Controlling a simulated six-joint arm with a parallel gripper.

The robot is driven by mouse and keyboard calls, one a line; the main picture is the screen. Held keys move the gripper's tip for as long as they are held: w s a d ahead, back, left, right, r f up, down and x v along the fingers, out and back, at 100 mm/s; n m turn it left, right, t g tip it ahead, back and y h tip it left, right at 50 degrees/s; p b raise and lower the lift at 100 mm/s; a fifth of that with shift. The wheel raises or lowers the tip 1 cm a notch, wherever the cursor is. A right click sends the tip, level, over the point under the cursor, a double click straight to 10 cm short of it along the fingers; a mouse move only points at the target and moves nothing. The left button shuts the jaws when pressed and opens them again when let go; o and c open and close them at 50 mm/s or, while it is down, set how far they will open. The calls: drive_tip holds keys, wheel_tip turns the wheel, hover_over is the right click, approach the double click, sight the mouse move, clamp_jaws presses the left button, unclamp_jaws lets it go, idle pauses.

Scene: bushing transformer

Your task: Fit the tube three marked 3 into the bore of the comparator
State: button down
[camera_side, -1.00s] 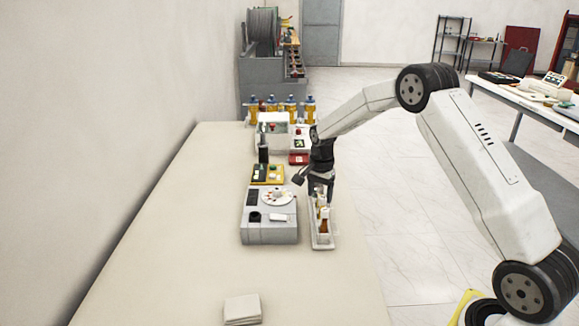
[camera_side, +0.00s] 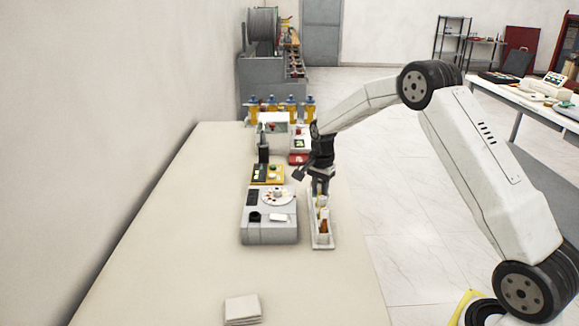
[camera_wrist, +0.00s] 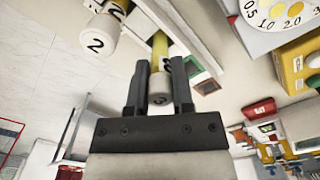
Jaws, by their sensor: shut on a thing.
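The comparator (camera_side: 270,232) is a grey box on the bench, with a white dial (camera_side: 278,197) and a dark round opening (camera_side: 254,217), likely its bore, on top. Its dial also shows in the wrist view (camera_wrist: 285,12). My gripper (camera_side: 321,190) is right of it, above the white tube rack (camera_side: 331,241). In the wrist view my gripper (camera_wrist: 160,75) is shut on a yellow tube (camera_wrist: 159,46) with a white cap, whose partly hidden mark looks like a 3. I cannot tell whether its lower end is clear of the rack.
A tube with a white cap marked 2 (camera_wrist: 98,38) stands beside the held tube. An amber tube (camera_side: 323,227) is in the rack's near end. A yellow box (camera_side: 268,174) and several bottles (camera_side: 280,108) stand behind the comparator. A pale stack (camera_side: 242,309) lies in front; the bench between is clear.

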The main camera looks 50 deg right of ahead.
wheel_tip(320, 180, up, 9)
drive_tip(key=shift+f, duration=0.1)
idle(0.3)
idle(0.5)
drive_tip(key=shift+r, duration=0.2)
wheel_tip(320, 180, up, 4)
drive_tip(key=r, duration=0.1)
hover_over(254, 207)
drive_tip(key=s+a, duration=0.4)
drive_tip(key=shift+d+f, duration=0.15)
drive_tip(key=shift+f, duration=2.25)
drive_tip(key=shift+d+f, duration=0.15)
drive_tip(key=shift+f, duration=2.25)
drive_tip(key=shift+d+f, duration=0.15)
drive_tip(key=shift+f, duration=2.25)
drive_tip(key=shift+f, duration=0.1)
